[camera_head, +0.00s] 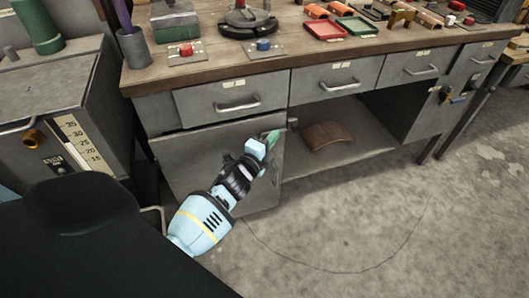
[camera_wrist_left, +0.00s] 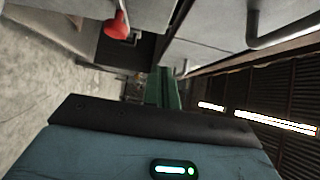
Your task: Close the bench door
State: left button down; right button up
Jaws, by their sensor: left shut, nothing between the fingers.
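The grey bench door (camera_head: 195,160) shows in the head view below the left drawer. My left arm crosses in front of part of it. The cubby to its right is open to view. I cannot tell how far the door stands from the bench front. My left gripper (camera_head: 272,139) is shut and empty, its green fingertips at the door's upper right edge; contact is not clear. The green fingers also show in the left wrist view (camera_wrist_left: 164,88). My right gripper is not in view.
A brown curved object (camera_head: 328,136) lies on the open shelf (camera_head: 355,152). Drawers with bar handles (camera_head: 237,104) sit above. A grey cabinet (camera_head: 60,110) with a brass knob stands at left. A curved line (camera_head: 360,271) marks the clear floor in front.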

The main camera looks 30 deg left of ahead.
pick_arm(q)
jog(key=shift+s+d, duration=0.2)
jog(key=shift+s, duration=1.25)
jog(key=shift+s+d, duration=0.15)
jog(key=shift+s, duration=1.3)
